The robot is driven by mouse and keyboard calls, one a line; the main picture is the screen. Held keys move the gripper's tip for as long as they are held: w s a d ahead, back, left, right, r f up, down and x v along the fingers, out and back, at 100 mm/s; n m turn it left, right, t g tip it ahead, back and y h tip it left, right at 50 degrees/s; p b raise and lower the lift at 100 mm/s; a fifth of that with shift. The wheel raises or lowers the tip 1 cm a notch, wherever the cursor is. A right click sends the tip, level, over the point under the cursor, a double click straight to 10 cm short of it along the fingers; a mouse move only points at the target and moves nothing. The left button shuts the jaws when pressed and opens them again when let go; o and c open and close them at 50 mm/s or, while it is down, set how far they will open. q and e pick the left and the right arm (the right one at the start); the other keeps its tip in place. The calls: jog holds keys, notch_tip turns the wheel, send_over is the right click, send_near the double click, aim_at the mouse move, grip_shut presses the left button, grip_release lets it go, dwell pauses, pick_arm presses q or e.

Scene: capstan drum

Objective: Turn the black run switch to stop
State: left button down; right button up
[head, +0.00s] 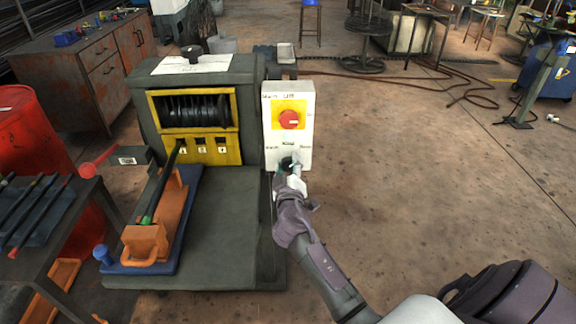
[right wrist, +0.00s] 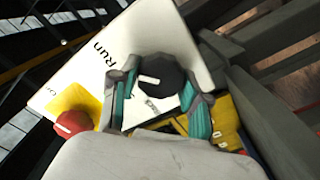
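The black run switch (right wrist: 162,76) is a round knob with a white mark, low on a pale control box (head: 271,130). In the right wrist view its mark lies on the left half, on the side of the red button; the word Run is printed to its upper left. My right gripper (head: 289,166) is at the knob from the front. Its two teal-padded fingers (right wrist: 160,92) stand on either side of the knob and look shut on it. My left gripper is not in view.
A red button (head: 289,119) on a yellow plate sits above the switch; it also shows in the right wrist view (right wrist: 75,123). The capstan drum (head: 197,111) is in the machine to the left. A lever with an orange block (head: 146,242) stands front left.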

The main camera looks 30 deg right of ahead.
jog(key=c, duration=0.5)
jog(key=shift+c, duration=0.2)
jog(key=shift+n, duration=0.3)
jog(key=n, duration=0.4)
jog(key=n+p, duration=0.1)
jog(key=n, duration=0.4)
jog(key=shift+f, duration=0.1)
jog(key=shift+n, duration=0.3)
jog(key=o, duration=1.2)
jog(key=shift+c, duration=0.2)
jog(key=shift+s+a, duration=0.1)
jog(key=shift+a, duration=0.05)
